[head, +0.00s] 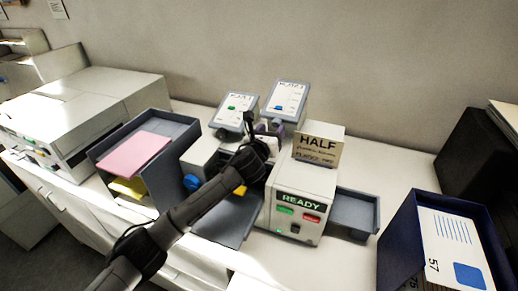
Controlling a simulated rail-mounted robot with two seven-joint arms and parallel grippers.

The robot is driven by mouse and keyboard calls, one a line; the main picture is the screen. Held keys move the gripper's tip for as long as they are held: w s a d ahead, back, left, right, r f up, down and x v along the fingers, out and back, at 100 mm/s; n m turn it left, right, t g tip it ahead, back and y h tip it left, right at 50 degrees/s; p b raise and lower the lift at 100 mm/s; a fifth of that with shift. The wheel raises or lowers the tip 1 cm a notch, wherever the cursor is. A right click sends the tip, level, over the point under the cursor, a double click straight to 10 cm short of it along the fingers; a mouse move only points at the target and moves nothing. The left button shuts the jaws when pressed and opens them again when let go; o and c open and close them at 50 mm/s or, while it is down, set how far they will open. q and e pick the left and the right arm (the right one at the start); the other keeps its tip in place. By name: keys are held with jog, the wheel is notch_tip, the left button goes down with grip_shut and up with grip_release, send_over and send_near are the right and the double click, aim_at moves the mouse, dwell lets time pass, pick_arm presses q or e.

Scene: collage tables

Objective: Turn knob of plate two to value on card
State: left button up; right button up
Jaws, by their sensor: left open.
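A card reading HALF (318,143) stands on top of a white machine (297,192) with a READY display, a green and a red button, and a small dark knob (295,229) low on its front. A blue round knob (192,183) shows on a white unit (201,155) to the left, partly behind my arm. Two tilted grey-framed panels (235,110) (287,99) stand at the back; I cannot tell which thing is plate two. My left gripper (249,119) is open near the panels, between the two white machines. Its fingertips are small and dark; contact is unclear. My right gripper is out of view.
A grey tray (186,128) holding pink and yellow paper is at the left, beside a large white printer-like machine (95,100). A grey tray (357,211) juts from the READY machine's right side. A dark blue box (398,232) with a white card stands front right.

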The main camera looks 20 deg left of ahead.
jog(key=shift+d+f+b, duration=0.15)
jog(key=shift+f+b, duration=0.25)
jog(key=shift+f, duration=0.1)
pick_arm(q)
jog(key=s, duration=1.1)
jog(key=shift+w, duration=0.1)
